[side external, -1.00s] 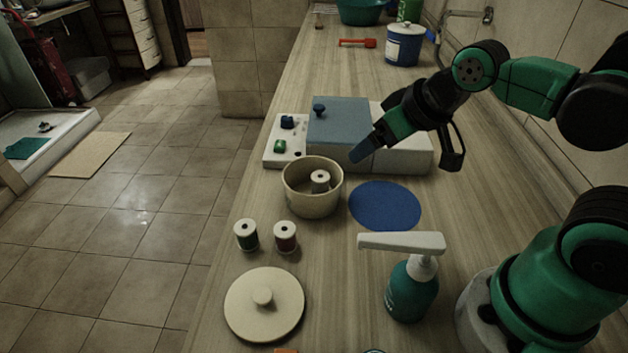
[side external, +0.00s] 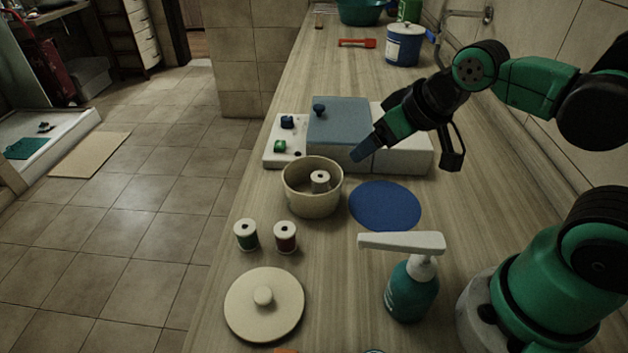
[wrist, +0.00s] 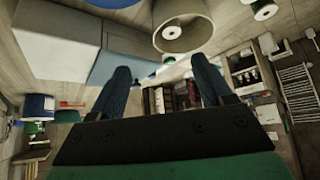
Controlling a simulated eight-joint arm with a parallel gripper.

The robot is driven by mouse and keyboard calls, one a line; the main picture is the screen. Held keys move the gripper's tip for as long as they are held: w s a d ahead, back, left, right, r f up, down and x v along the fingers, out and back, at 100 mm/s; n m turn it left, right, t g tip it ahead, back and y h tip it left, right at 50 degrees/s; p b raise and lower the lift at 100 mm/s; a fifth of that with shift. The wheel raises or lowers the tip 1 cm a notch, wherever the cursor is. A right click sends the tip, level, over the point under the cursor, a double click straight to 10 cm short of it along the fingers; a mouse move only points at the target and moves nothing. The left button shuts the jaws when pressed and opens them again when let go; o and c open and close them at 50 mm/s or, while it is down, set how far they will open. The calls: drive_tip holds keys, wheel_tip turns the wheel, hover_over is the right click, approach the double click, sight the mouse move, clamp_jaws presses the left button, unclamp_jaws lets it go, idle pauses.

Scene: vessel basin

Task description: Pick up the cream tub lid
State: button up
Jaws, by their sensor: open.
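The cream tub lid (side external: 244,309) lies flat, knob up, on the counter at the near left in the side view. The cream tub (side external: 311,203) stands without its lid beyond it, with a pale spool (side external: 320,181) inside. The tub also shows at the top of the wrist view (wrist: 184,36). My gripper (side external: 362,153) is open and empty above the counter, near the hinged-looking blue-grey panel and behind the tub, well away from the lid. Both its blue fingers (wrist: 161,78) stand apart in the wrist view. I cannot make out the lid in the wrist view.
A teal pump bottle (side external: 411,290) stands right of the lid. A blue disc (side external: 385,205) lies right of the tub. A white box (side external: 403,154) is below my gripper.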

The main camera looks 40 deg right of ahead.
drive_tip(key=m+g, duration=0.7)
drive_tip(key=m, duration=0.1)
hover_over(263, 295)
drive_tip(key=f, duration=0.6)
drive_tip(key=shift+w+d+f, duration=0.2)
drive_tip(key=shift+d, duration=0.05)
drive_tip(key=shift+s+a+f+m, duration=0.15)
drive_tip(key=shift+a+f+m, duration=0.1)
drive_tip(key=shift+m, duration=0.15)
drive_tip(key=shift+a+f, duration=0.1)
drive_tip(key=shift+f, duration=2.7)
clamp_jaws()
